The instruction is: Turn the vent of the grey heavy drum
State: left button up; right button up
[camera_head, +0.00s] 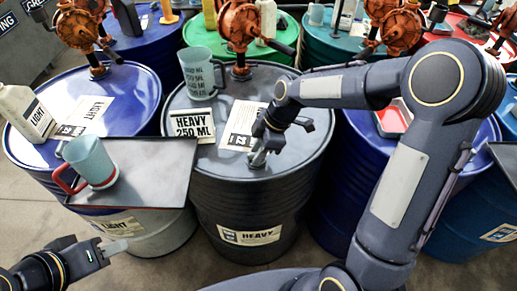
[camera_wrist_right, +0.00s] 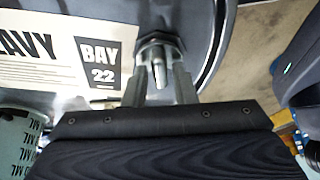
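The grey heavy drum (camera_head: 245,195) stands upright in the middle of the head view, with a "HEAVY" label on its side. Its vent (camera_head: 257,160) is a small metal fitting near the front of the lid. In the right wrist view, the vent (camera_wrist_right: 159,73) has a hexagonal base and a thin lever. My right gripper (camera_wrist_right: 160,92) is open over it, one finger on each side of the lever, with visible gaps. In the head view, my right gripper (camera_head: 267,143) reaches down to the lid. My left gripper (camera_head: 115,248) is low at the left, empty, away from the drum; its finger gap is unclear.
A dark tray (camera_head: 150,165) with a red-handled jug (camera_head: 90,160) is at left. Blue drums flank it.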

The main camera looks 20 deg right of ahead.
grip_shut()
jog(key=m+t+b, duration=0.1)
jog(key=m+b, duration=0.1)
jog(key=m, duration=0.1)
jog(key=shift+s, duration=0.1)
jog(key=m+t+h+b, duration=0.1)
jog(key=m, duration=0.2)
jog(key=m+t+h+b, duration=0.1)
jog(key=m, duration=0.2)
jog(key=shift+s+a+m+b, duration=0.1)
jog(key=shift+a+m+b, duration=0.1)
jog(key=shift+m+b, duration=0.15)
jog(key=m+h+b, duration=0.1)
jog(key=m, duration=0.1)
jog(key=m+t+b, duration=0.1)
jog(key=m, duration=0.1)
jog(key=shift+f+h+b, duration=0.1)
jog(key=shift+h+b, duration=0.3)
jog(key=shift+a+m+h+b, duration=0.15)
jog(key=shift+m+h+b, duration=0.55)
jog(key=shift+m+b, duration=0.95)
jog(key=shift+m+p, duration=0.35)
jog(key=shift+m, duration=0.25)
